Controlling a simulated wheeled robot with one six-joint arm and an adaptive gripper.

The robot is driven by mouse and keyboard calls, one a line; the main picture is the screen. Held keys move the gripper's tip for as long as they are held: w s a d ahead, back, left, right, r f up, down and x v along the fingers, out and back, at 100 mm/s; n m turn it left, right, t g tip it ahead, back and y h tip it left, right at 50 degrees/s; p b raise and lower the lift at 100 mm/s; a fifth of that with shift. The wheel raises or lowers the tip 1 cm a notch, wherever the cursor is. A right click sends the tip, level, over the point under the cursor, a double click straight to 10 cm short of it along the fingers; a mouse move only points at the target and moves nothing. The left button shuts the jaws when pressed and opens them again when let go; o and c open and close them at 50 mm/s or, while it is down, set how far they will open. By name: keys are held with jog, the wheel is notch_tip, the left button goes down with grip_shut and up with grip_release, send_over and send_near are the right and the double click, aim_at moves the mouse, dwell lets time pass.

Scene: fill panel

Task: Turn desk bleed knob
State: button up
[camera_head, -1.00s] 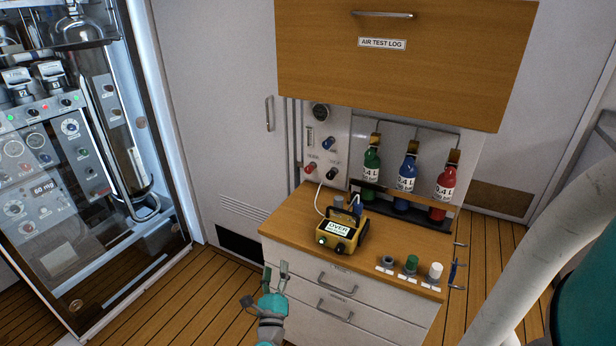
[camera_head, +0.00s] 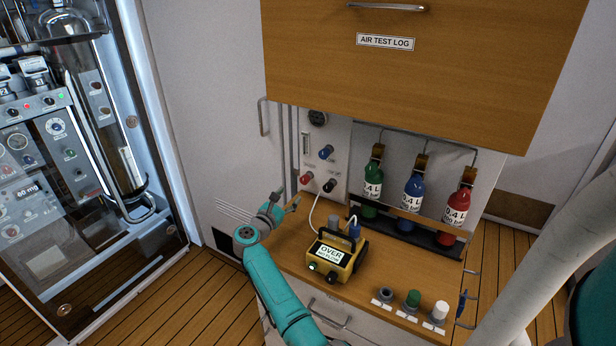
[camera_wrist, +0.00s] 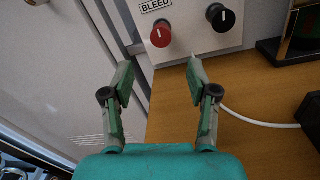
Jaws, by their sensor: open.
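The bleed knob is the red knob (camera_wrist: 161,34) under a "BLEED" label (camera_wrist: 155,5) on the white panel in the wrist view. In the head view the red knob (camera_head: 306,178) sits low on the panel (camera_head: 338,150) behind the desk. A black knob (camera_wrist: 221,17) is just right of it, and also shows in the head view (camera_head: 329,186). My gripper (camera_head: 287,200) is over the desk's left end, in front of the panel. In the wrist view its fingers (camera_wrist: 160,82) are spread and empty, with the red knob ahead between them, apart from both tips.
A yellow meter (camera_head: 335,260) reading "OVER" stands on the wooden desk (camera_head: 385,265), with a white tube (camera_head: 313,215) to the panel. Green, blue and red bottles (camera_head: 413,190) stand right. Several small caps (camera_head: 412,300) line the front right. A wooden cabinet (camera_head: 430,85) overhangs.

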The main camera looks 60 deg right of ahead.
aim_at(303, 181)
jog(key=d, duration=0.3)
jog(key=w+d, duration=0.1)
jog(key=d, duration=0.7)
jog(key=shift+w, duration=0.15)
